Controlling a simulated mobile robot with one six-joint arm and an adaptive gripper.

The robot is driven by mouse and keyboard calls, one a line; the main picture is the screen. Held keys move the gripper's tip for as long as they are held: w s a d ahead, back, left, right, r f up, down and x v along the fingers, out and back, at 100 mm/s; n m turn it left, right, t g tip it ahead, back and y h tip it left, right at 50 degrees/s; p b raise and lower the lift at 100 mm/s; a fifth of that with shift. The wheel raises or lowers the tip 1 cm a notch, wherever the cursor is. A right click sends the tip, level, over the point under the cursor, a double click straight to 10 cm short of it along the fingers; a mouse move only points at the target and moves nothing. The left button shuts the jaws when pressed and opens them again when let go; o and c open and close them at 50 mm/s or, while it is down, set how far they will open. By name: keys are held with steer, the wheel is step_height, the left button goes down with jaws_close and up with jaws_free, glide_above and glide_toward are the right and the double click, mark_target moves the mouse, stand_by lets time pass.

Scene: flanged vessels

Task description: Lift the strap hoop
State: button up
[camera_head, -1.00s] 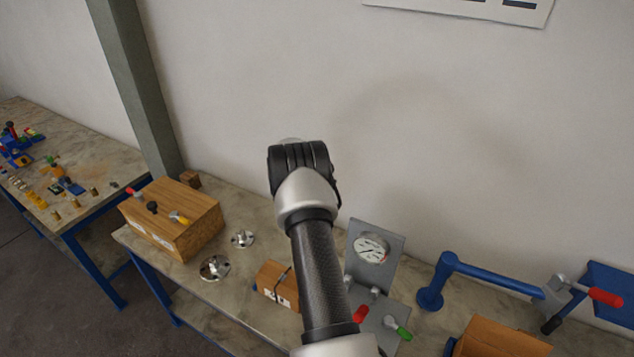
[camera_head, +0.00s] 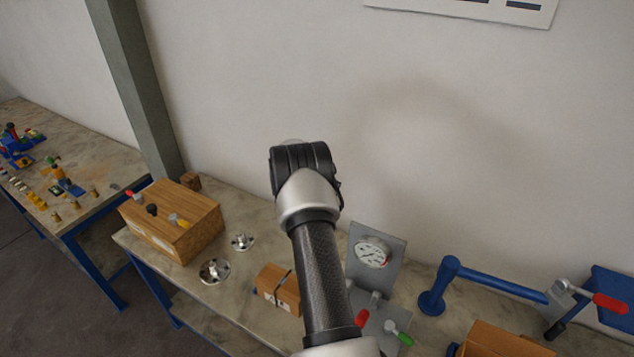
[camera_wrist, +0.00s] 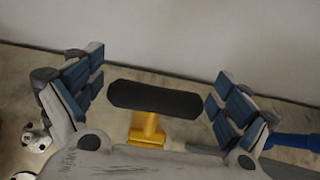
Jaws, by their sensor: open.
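A thin dark strap (camera_head: 284,279) runs over a small wooden box (camera_head: 268,281) on the bench, just left of my forearm; it looks like the strap hoop. My arm covers part of the box's right side. In the wrist view my gripper (camera_wrist: 155,88) is open, with its blue-padded fingers spread wide. A black oblong pad on a yellow stem (camera_wrist: 148,125) shows between the fingers; I cannot tell whether it belongs to the gripper or stands beyond it. No strap shows between the fingers. In the head view my arm hides the fingers.
A gauge panel (camera_head: 376,252) and blue arm fixture (camera_head: 490,284) stand right. Another brown box (camera_head: 500,340) is at lower right. A wall rises behind.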

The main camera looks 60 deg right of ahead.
steer(key=v, duration=1.1)
steer(key=shift+a+r, duration=0.2)
steer(key=shift+r, duration=0.1)
steer(key=s+a+r+m+t+y+b, duration=0.1)
steer(key=a+r+m+b, duration=0.35)
steer(key=a, duration=0.75)
steer(key=s+a+r+m+t+y+b, duration=0.15)
steer(key=a+m+b, duration=0.35)
steer(key=a+b, duration=0.5)
steer(key=s+a+f+m+y+b, duration=0.2)
steer(key=s+a, duration=0.4)
steer(key=a, duration=0.4)
steer(key=s+a+f+m+t+y+b, duration=0.1)
steer(key=s+a+f+m+b, duration=0.3)
steer(key=a, duration=0.6)
steer(key=s+a+f+m+y+b, duration=0.3)
steer(key=s+a+f, duration=0.4)
steer(key=s+a, duration=0.3)
steer(key=shift+a+y+b, duration=0.2)
steer(key=shift+y+b, duration=0.15)
steer(key=shift+b, duration=0.55)
